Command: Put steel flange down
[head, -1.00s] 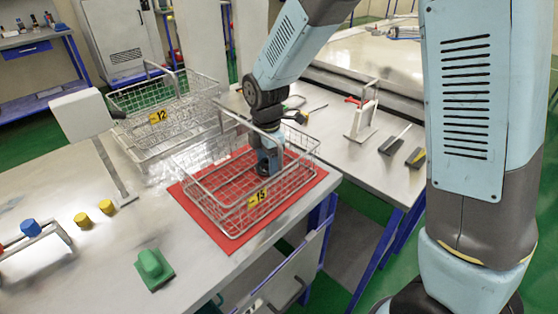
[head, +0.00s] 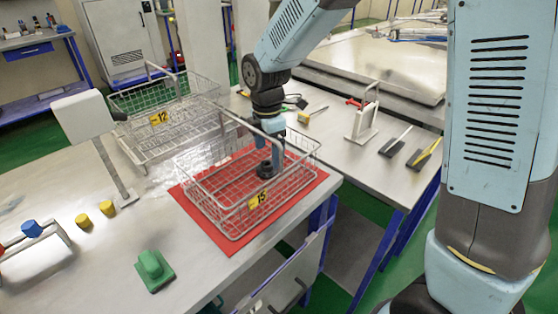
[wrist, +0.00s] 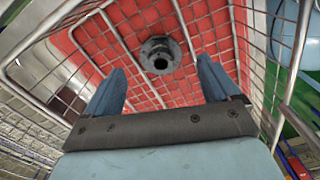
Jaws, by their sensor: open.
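The steel flange (wrist: 161,54) is a dark grey round part with a hole in its middle. It lies inside the wire basket marked 15 (head: 236,232), over the red mat (head: 204,227), and it also shows in the head view (head: 264,168). My gripper (wrist: 160,88) is open and empty, its two blue fingers spread wide and apart from the flange. In the head view my gripper (head: 267,154) reaches down into the basket from above, just above the flange.
A second wire basket marked 12 (head: 160,118) stands behind, to the left. A green block (head: 154,270) and yellow caps (head: 83,221) lie left of the mat. The basket's walls and handle surround my gripper closely. Brushes (head: 395,140) lie on the right bench.

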